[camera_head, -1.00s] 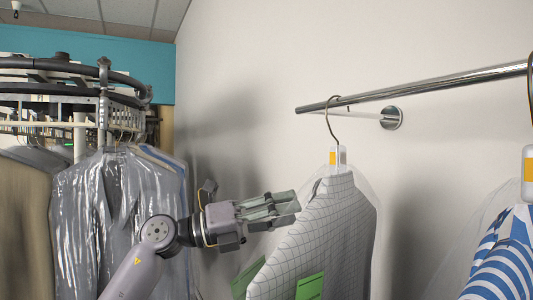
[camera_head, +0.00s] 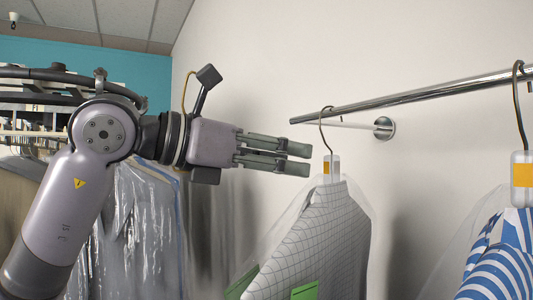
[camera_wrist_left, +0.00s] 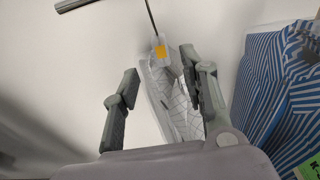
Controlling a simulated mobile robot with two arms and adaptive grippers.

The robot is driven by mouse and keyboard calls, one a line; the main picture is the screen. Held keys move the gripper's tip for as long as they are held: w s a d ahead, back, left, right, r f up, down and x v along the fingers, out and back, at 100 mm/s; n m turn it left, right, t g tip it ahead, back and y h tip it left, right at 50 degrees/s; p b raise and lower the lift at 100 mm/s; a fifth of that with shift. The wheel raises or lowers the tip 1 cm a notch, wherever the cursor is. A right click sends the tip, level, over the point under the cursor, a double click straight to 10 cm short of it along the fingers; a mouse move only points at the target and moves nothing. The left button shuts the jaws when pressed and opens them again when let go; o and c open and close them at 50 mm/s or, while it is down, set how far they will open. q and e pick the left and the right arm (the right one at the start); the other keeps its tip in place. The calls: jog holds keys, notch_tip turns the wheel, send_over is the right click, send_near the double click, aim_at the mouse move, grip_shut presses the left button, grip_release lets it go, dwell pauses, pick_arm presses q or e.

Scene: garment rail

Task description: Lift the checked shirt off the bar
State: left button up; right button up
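The checked shirt (camera_head: 325,235) is white with a dark grid, under clear plastic. It hangs by a wire hanger (camera_head: 322,132) with a white and orange tag block (camera_head: 331,168) from the metal bar (camera_head: 420,93), close to the bar's free end. My left gripper (camera_head: 310,160) is level with the tag block, a little to its left and apart from it. In the left wrist view the gripper's fingers (camera_wrist_left: 155,75) are spread, with the shirt (camera_wrist_left: 178,105) and tag block (camera_wrist_left: 160,52) seen beyond and between them. My right gripper is in neither view.
A blue and white striped shirt (camera_head: 503,255) hangs further right on the same bar. A wall mount (camera_head: 384,128) holds the bar to the white wall. A rack with plastic-covered garments (camera_head: 135,235) stands at the left. Green tags (camera_head: 305,291) are on the checked shirt.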

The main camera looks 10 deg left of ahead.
aim_at(326, 164)
pick_arm(q)
jog(key=p+x, duration=0.1)
jog(key=x, duration=0.5)
jog(key=shift+p+x, duration=0.5)
jog(key=shift+x, duration=1.5)
jog(key=shift+c, duration=0.4)
grip_shut()
jog(key=shift+r, duration=0.2)
jog(key=shift+r+p, duration=1.1)
jog(key=shift+r, duration=0.5)
